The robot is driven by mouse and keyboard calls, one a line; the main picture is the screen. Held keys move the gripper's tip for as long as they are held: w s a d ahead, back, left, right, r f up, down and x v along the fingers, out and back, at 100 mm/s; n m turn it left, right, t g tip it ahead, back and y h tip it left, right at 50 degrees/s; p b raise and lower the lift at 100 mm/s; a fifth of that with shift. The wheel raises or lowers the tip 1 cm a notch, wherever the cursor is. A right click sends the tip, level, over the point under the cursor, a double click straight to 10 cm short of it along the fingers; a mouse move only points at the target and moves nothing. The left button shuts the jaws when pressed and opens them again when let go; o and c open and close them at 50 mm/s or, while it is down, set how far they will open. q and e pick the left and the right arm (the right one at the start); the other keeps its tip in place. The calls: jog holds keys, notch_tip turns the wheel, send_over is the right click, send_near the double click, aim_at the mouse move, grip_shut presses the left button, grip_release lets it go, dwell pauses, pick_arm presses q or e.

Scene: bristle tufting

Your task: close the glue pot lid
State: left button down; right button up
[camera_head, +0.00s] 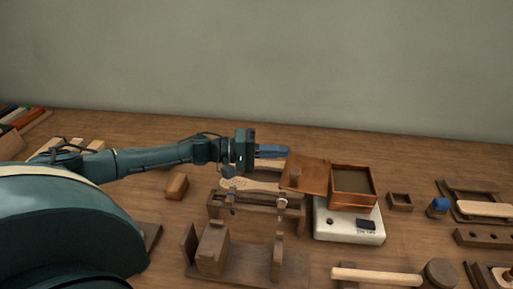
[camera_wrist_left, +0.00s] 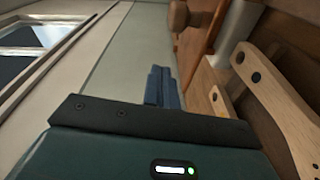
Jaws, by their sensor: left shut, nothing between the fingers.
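The glue pot (camera_head: 353,201) is a square copper box with a dark inside, standing on a white heater plate (camera_head: 348,226). Its copper-brown lid (camera_head: 308,176) is open, swung out to the left of the pot, and a wooden knob (camera_head: 294,171) shows on it. My left gripper (camera_head: 287,151) is shut and empty, with its blue fingers pointing right just behind the lid's far left edge. In the left wrist view the shut fingers (camera_wrist_left: 163,86) appear apart from the lid (camera_wrist_left: 204,35) and knob (camera_wrist_left: 179,14). My right gripper is not in view.
A wooden clamp frame (camera_head: 245,262) stands in front of the lid, with a pale drilled brush blank (camera_head: 250,184) behind it. A small wooden box (camera_head: 400,202) and a blue-topped jar (camera_head: 438,206) are right of the pot. The table behind the pot is clear.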

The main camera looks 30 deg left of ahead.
pick_arm(q)
jog(key=shift+s+d+f, duration=0.2)
jog(key=shift+s+d, duration=0.4)
jog(key=shift+s, duration=0.05)
jog(key=shift+s+d+f, duration=0.15)
jog(key=shift+s+d, duration=0.4)
jog(key=shift+s, duration=0.05)
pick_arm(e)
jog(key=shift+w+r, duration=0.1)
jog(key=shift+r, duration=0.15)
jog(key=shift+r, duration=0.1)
pick_arm(q)
jog(key=shift+s+d+n+t+y+p, duration=0.2)
jog(key=shift+d+n+t+y+p, duration=0.15)
jog(key=shift+p, duration=0.45)
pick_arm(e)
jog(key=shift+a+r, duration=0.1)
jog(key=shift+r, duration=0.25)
